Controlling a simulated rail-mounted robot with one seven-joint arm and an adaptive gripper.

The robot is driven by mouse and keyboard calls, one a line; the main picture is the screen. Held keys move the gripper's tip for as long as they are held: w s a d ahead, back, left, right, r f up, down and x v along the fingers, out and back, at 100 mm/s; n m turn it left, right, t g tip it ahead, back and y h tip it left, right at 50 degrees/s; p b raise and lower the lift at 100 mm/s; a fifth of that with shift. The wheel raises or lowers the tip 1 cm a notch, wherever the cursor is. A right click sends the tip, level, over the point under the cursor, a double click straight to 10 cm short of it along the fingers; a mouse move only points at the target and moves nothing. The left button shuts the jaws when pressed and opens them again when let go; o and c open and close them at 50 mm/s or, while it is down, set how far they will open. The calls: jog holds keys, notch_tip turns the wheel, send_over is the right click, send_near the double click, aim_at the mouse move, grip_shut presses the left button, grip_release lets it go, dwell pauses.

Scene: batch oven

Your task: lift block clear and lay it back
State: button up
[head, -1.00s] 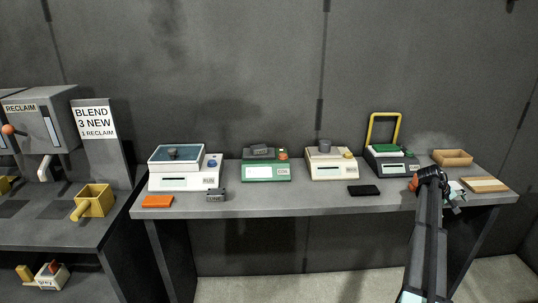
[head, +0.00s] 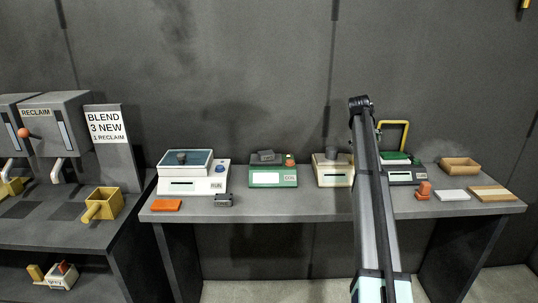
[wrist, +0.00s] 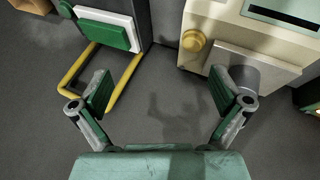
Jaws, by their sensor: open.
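Which block is meant cannot be told from the frames. A dark grey block (head: 266,156) lies on the green scale (head: 273,177), and a smaller grey labelled block (head: 223,200) lies on the bench in front. A green block (head: 396,156) lies on the dark scale (head: 401,176); it also shows in the wrist view (wrist: 103,31), on a white plate. My gripper (wrist: 162,92) is open and empty, above the gap between the dark scale and the cream scale (wrist: 237,30). A grey cylinder (wrist: 243,78) on the cream scale is partly behind the right finger. In the head view my arm mostly hides the gripper.
A yellow frame (head: 408,133) rises behind the dark scale. A lidded white scale (head: 192,185) and orange pad (head: 166,206) are at left. An orange-red piece (head: 424,190), white slab (head: 453,196), wooden board (head: 491,193) and wooden tray (head: 460,164) are at right.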

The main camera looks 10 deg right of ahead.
jog(key=w+a+r+n+y, duration=0.1)
jog(key=w+a+r, duration=0.15)
jog(key=a, duration=0.65)
jog(key=w+a+r+y, duration=0.15)
jog(key=w+a, duration=0.25)
jog(key=a, duration=0.5)
jog(key=n+y+p, duration=0.1)
jog(key=y+p, duration=0.1)
jog(key=y, duration=0.1)
send_near(266, 153)
jog(key=p+x, duration=0.3)
jog(key=x, duration=0.1)
jog(key=shift+w+d+f, duration=0.1)
jog(key=shift+w+f, duration=0.05)
jog(key=shift+p+x, duration=1.1)
jog(key=shift+x, duration=1.55)
jog(key=shift+t+y, duration=0.25)
jog(key=shift+t, duration=0.05)
jog(key=c, duration=1.8)
